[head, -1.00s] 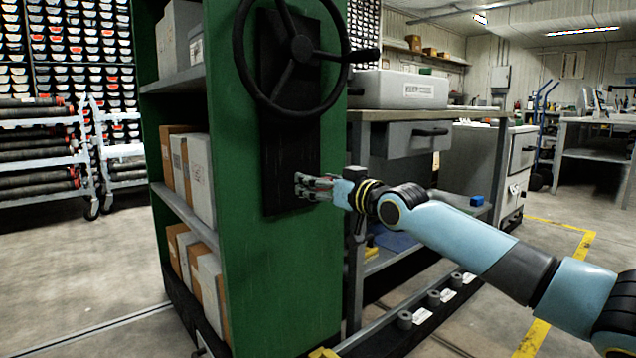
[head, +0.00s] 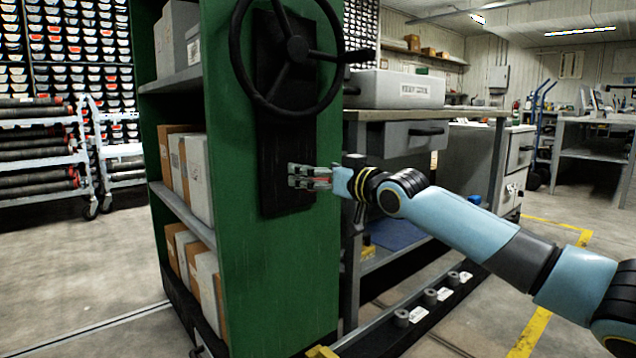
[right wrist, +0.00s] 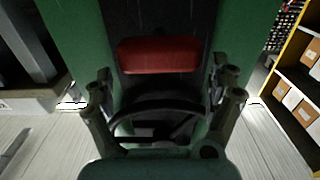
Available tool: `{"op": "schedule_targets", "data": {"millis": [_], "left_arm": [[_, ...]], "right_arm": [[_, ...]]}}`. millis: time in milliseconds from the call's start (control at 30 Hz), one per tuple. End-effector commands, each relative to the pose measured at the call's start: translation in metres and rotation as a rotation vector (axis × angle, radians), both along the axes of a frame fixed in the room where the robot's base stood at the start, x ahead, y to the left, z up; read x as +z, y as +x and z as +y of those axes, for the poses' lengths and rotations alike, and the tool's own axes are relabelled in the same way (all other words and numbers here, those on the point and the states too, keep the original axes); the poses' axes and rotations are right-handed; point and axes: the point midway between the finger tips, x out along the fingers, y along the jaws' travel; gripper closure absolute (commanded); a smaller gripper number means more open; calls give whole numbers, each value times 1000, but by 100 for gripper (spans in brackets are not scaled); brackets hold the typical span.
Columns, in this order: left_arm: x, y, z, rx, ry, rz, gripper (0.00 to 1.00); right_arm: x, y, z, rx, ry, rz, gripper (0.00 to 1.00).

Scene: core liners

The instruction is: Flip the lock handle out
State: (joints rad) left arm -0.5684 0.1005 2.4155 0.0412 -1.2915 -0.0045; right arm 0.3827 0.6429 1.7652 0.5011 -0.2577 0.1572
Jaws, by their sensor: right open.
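The lock handle, a red bar (right wrist: 158,55), lies on a black panel (head: 287,160) on the end of the green cabinet. The handle is mostly hidden behind the fingers in the head view. My right gripper (head: 292,176) is at the panel's lower part, below the black handwheel (head: 288,50). Its fingers are open. In the right wrist view, the red bar lies across the gap ahead of my right gripper (right wrist: 162,82), roughly centred between the fingers. I cannot tell whether they touch it. My left gripper is not in view.
The green cabinet (head: 270,280) holds boxes on its shelves at the left. A workbench (head: 430,114) with a grey case (head: 398,90) stands close behind my right arm. A low rail (head: 415,318) with several grey rollers runs along the floor.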

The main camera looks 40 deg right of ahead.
Motion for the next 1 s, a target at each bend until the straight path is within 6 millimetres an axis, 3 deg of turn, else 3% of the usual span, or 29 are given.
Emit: {"op": "schedule_targets", "data": {"millis": [200, 400, 1000], "left_arm": [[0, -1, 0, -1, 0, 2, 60], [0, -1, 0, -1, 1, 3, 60], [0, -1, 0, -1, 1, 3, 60]], "right_arm": [[48, 0, 0, 0, -4, -3, 10], [73, 0, 0, -1, 0, 0, 10], [77, -1, 0, -1, 1, 1, 10]]}}
